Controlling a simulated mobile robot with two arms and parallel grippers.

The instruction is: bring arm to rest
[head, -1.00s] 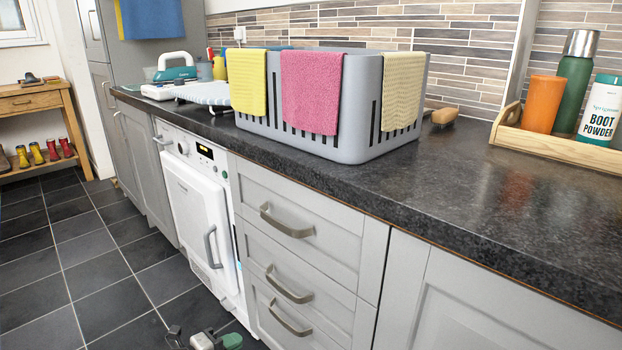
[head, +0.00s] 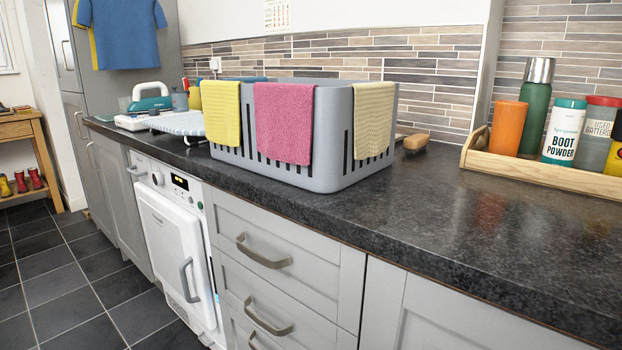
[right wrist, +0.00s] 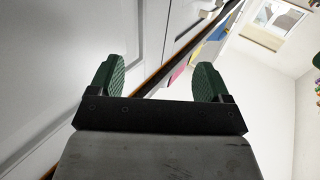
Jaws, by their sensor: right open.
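My right gripper (right wrist: 158,82) shows in the right wrist view. Its two green fingers are wide apart with nothing between them. Beyond the fingers are pale cabinet fronts (right wrist: 95,50) and the worktop's dark edge, with blurred coloured cloths further off. Neither gripper shows in the head view now. My left gripper is not in any current view.
A dark worktop (head: 420,215) runs along the wall. On it stand a grey basket (head: 335,172) with several cloths over its rim and a wooden tray (head: 560,176) of bottles. Drawers and a white washing machine (head: 175,235) are below. The tiled floor (head: 70,290) at left is clear.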

